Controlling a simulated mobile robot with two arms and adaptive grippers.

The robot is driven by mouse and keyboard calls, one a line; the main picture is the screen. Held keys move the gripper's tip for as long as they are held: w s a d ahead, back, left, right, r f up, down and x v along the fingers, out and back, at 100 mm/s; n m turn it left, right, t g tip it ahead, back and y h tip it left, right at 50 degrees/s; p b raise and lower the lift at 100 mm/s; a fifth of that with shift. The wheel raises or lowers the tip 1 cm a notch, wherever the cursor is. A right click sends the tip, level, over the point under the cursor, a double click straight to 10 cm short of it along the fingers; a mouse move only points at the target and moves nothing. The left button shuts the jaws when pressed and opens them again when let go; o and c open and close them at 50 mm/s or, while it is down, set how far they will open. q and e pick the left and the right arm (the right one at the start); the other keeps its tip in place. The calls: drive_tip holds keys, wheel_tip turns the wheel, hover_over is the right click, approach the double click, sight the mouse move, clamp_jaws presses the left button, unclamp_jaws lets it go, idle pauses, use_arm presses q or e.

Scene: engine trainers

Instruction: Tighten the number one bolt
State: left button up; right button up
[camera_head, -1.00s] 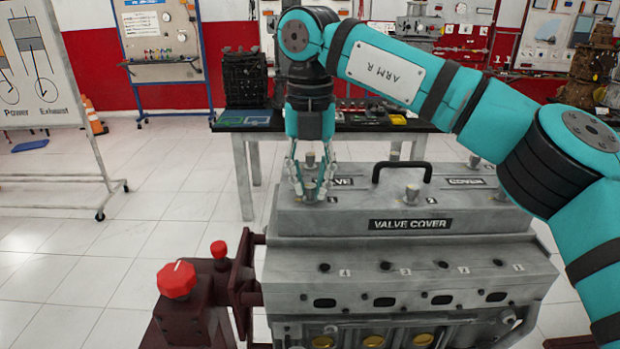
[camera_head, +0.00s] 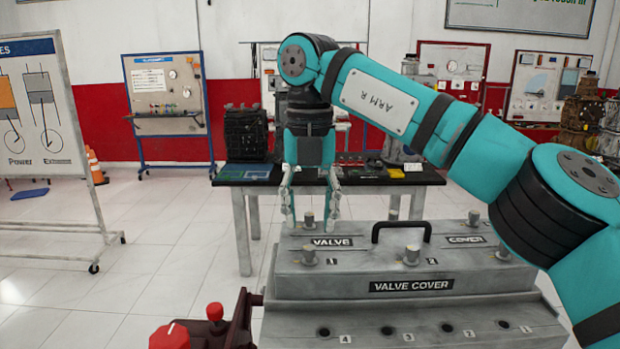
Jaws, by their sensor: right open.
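The grey valve cover (camera_head: 340,288) sits on top of the engine block. The number one bolt (camera_head: 309,255) stands upright at its front left, beside a small "1" mark. My right gripper (camera_head: 311,222) points down above the left end of the cover, higher in the picture than this bolt. Its two fingers are spread and empty, clear of the number one bolt. A rear bolt (camera_head: 308,219) shows between the fingers; I cannot tell the depth between them. The bolt marked 2 (camera_head: 412,254) stands to the right. My left gripper is not in view.
A black handle (camera_head: 401,226) rises from the cover. More bolts stand at the right (camera_head: 474,217). A red knob (camera_head: 169,336) is at lower left. A dark table (camera_head: 232,178) with parts stands behind.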

sight(309, 246)
wheel_tip(309, 246, up, 7)
idle(0.3)
drive_tip(key=shift+f, duration=0.1)
